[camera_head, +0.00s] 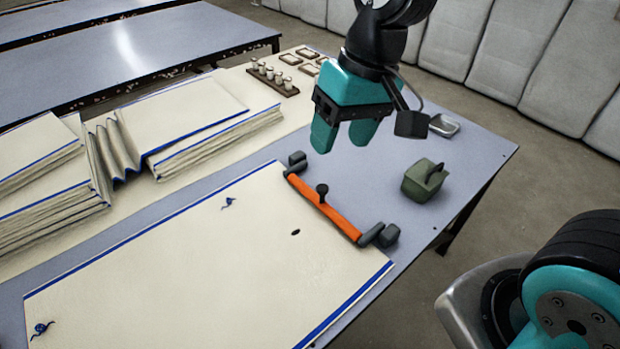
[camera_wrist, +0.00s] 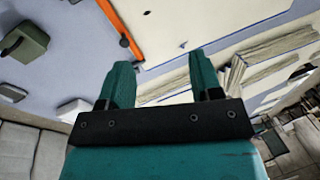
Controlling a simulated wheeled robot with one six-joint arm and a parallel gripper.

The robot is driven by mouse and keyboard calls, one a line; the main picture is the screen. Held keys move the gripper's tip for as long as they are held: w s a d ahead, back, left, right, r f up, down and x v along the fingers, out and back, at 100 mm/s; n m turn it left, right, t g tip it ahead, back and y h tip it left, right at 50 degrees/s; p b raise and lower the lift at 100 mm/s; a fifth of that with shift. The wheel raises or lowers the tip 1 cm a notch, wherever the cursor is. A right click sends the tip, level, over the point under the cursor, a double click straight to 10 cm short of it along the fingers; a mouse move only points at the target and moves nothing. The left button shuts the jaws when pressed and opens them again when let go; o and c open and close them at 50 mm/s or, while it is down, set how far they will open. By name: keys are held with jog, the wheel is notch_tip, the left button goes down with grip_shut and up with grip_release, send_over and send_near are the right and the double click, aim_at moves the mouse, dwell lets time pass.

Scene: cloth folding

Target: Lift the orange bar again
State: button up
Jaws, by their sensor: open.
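The orange bar (camera_head: 326,209) lies along the far right edge of the cream cloth (camera_head: 200,270), with a black knob at its middle and dark grey end blocks. My gripper (camera_head: 343,141) is in the air above and behind the bar, open and empty, with its teal fingers apart and pointing down. In the wrist view the bar (camera_wrist: 117,24) shows at the top, beyond the left finger of my gripper (camera_wrist: 160,80). The bar's upper end is cut off there. Nothing is between the fingers.
A green block with a handle (camera_head: 424,181) stands on the table right of the bar. A small metal tray (camera_head: 444,125) is near the table's right edge. Stacks of folded cloth (camera_head: 215,140) lie at the left. A rack of small pegs (camera_head: 272,78) is at the back.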

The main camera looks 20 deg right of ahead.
jog(key=w+d+f+m+h+p, duration=0.1)
jog(key=w+f+m, duration=0.3)
jog(key=w, duration=0.5)
jog(key=m+h+p, duration=0.1)
jog(key=m+h, duration=0.1)
jog(key=m, duration=0.1)
send_over(323, 187)
notch_tip(323, 187, down, 6)
notch_tip(323, 187, down, 17)
jog(key=shift+f+p, duration=0.1)
jog(key=shift+p, duration=0.9)
jog(key=shift+c, duration=0.4)
grip_shut()
